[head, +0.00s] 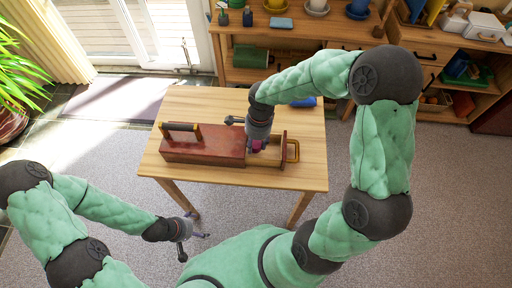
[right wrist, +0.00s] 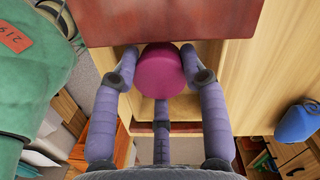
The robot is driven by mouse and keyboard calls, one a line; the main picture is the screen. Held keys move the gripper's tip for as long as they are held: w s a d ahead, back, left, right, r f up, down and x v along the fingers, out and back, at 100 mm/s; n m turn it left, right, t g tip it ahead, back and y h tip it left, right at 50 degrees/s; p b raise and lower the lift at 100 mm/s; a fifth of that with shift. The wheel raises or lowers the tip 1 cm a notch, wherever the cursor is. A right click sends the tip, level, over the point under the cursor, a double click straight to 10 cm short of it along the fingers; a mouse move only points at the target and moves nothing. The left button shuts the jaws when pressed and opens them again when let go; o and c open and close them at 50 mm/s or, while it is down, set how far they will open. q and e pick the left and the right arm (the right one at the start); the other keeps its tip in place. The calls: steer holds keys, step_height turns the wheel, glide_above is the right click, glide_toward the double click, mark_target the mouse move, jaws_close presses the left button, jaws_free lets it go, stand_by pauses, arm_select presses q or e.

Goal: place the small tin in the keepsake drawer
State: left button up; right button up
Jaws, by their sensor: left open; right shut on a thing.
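The small tin (right wrist: 161,72) is a round magenta piece between the fingers of my right gripper (right wrist: 162,65). My right gripper is shut on it; in the head view the tin (head: 256,146) is partly covered by the gripper. The dark red keepsake box (head: 205,153) lies on the table with its drawer (head: 270,164) pulled out to the right. The tin is over the drawer's open part; its exact height above the drawer floor is unclear. My left gripper (head: 194,228) is open and empty, low beside the table's front left leg.
The wooden table (head: 230,106) has bare room around the box. A blue object (head: 303,102) lies at its back right and shows in the right wrist view (right wrist: 297,122). The box has a handle (head: 181,127) on top, and the drawer front a yellowish handle (head: 293,151). Shelves stand behind.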

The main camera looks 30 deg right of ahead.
mark_target(256, 146)
steer(key=shift+w+d+f, duration=0.15)
steer(key=shift+w+f, duration=0.05)
steer(key=shift+f, duration=0.1)
steer(key=shift+w+f+b, duration=0.15)
steer(key=shift+f+b, duration=0.6)
steer(key=shift+f, duration=0.9)
steer(key=shift+f, duration=0.2)
steer(key=o, duration=0.9)
steer(key=shift+c, duration=0.2)
steer(key=shift+r, duration=0.15)
steer(key=shift+r, duration=0.25)
steer(key=r+p, duration=0.1)
steer(key=r, duration=0.3)
steer(key=d+r+p, duration=0.1)
steer(key=r, duration=0.2)
steer(key=r+p, duration=0.1)
steer(key=r, duration=0.3)
steer(key=shift+d+r+p, duration=0.15)
steer(key=shift+r+p, duration=0.15)
steer(key=shift+p, duration=0.05)
